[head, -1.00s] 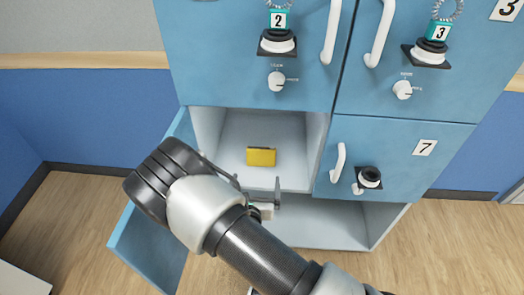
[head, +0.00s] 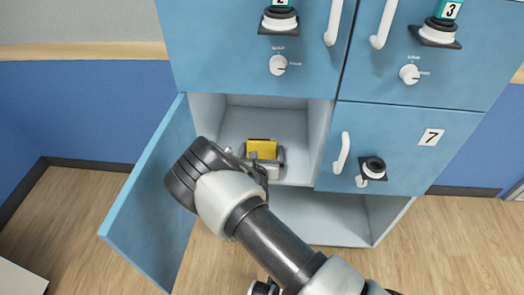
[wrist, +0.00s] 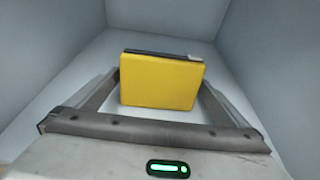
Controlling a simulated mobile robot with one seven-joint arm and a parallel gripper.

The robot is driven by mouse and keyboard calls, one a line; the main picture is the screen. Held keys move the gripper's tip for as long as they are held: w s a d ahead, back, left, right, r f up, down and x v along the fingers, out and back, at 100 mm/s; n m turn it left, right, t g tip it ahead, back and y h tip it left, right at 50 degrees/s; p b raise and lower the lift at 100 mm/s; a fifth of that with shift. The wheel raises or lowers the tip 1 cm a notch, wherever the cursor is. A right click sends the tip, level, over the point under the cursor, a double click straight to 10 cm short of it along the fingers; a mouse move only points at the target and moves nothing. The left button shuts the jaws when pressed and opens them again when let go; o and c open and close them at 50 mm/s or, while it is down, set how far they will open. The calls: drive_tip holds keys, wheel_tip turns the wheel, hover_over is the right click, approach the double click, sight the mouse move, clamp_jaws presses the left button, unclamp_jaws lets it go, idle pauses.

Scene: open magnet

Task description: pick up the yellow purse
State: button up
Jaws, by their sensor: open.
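The yellow purse (head: 262,149) stands upright inside an open blue locker compartment (head: 218,125). In the wrist view the purse (wrist: 160,82) shows its broad yellow face, with a dark strip along its top edge. My gripper (head: 264,160) reaches into the compartment in front of the purse. In the wrist view my gripper (wrist: 160,88) is open, with one finger on each side of the purse. The purse sits between the fingers, with a gap on both sides. The fingertips are partly hidden behind the purse's edges.
The open locker door (head: 150,195) hangs to the left of my arm. A closed locker marked 7 (head: 395,150) is to the right, with a white handle (head: 342,153). Below is another open compartment (head: 325,217). Grey compartment walls (wrist: 262,60) stand close on both sides.

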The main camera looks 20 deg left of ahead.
drive_tip(key=shift+w+a+f, duration=0.15)
drive_tip(key=shift+w, duration=0.4)
drive_tip(key=c, duration=1)
